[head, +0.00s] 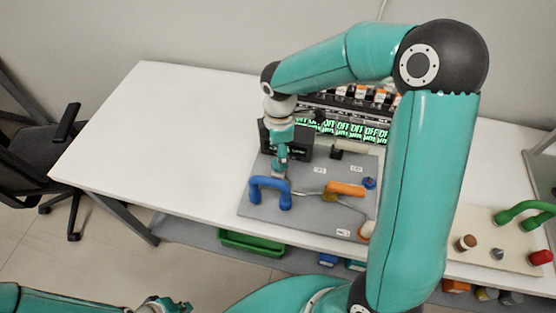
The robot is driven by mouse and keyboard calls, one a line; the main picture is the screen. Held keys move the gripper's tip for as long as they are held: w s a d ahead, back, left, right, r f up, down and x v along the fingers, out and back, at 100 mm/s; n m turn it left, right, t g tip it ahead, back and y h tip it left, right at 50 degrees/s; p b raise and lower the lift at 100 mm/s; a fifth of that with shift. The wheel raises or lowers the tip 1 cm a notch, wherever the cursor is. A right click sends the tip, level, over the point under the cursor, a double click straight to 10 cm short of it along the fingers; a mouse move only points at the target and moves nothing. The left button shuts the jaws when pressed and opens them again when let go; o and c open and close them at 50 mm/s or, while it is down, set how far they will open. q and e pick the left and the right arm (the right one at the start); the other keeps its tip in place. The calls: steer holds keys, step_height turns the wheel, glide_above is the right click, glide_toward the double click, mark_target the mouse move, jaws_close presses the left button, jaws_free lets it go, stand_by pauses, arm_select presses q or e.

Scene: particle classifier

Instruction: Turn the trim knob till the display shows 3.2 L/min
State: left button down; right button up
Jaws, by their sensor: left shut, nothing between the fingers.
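The left gripper (279,170) is shut and empty, pointing down at the left part of the grey panel (310,215), just behind a blue handle. I cannot tell whether its fingertips touch anything. A dark display box (303,147) stands behind it, partly covered by the gripper and wrist. Its reading is too small to make out. A small blue knob (369,183) sits at the panel's right side, away from the gripper. I cannot tell which part is the trim knob; the gripper may hide it. My other gripper's state cannot be made out.
A blue handle (270,190) and an orange handle (345,189) rise from the panel. A black switch (337,154) is behind them. Green-lit indicators (350,130) line the back. A green handle (524,209) stands at right. The white table's left half (155,130) is clear.

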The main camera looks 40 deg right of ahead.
steer(key=shift+f, duration=2.4)
